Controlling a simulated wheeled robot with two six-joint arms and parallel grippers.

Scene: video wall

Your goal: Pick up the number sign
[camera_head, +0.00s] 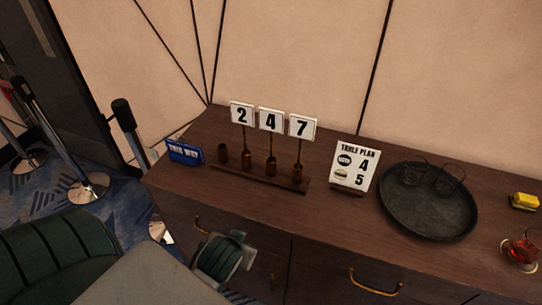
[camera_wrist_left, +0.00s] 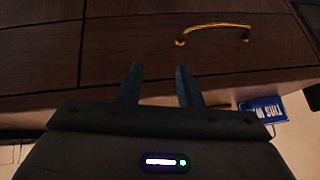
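Three white number signs stand on thin posts in a dark wooden rack (camera_head: 230,174) on the sideboard in the head view. They read 2 (camera_head: 241,114), 4 (camera_head: 271,121) and 7 (camera_head: 302,128) from left to right. I cannot make out my left gripper clearly in the head view. My right gripper is not in view.
On the sideboard (camera_head: 330,218) are a blue THIS WAY sign (camera_head: 184,151), a table plan card (camera_head: 354,167), a black tray (camera_head: 430,224) with dark glasses, a yellow item (camera_head: 525,202) and a red-amber glass (camera_head: 522,251). Brass handles (camera_head: 374,284) project from the drawers.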

